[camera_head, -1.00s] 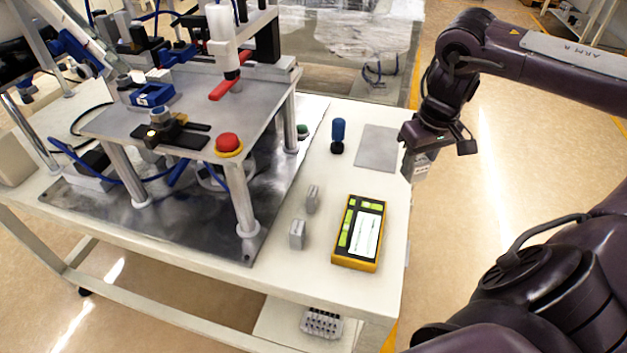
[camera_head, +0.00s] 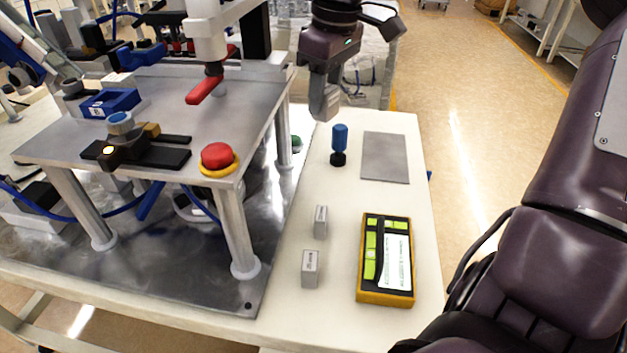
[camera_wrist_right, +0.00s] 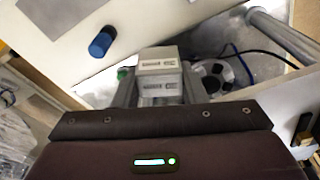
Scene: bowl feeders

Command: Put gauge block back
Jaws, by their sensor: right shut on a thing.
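My right gripper (camera_head: 325,100) is high at the back of the table in the head view, left of and beyond the blue-handled tool. It is shut on a grey gauge block (camera_wrist_right: 158,66), whose labelled faces show between the fingers in the wrist view. Two other small grey blocks stand on the table: one (camera_head: 321,221) farther back and one (camera_head: 311,267) nearer. My left gripper is not in view.
A blue-handled tool (camera_head: 339,145) stands upright beside a flat grey plate (camera_head: 385,157). A raised metal fixture (camera_head: 255,110) with a red button (camera_head: 218,157) stands on the left. The white tabletop (camera_head: 345,190) is clear between the plate and the case.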

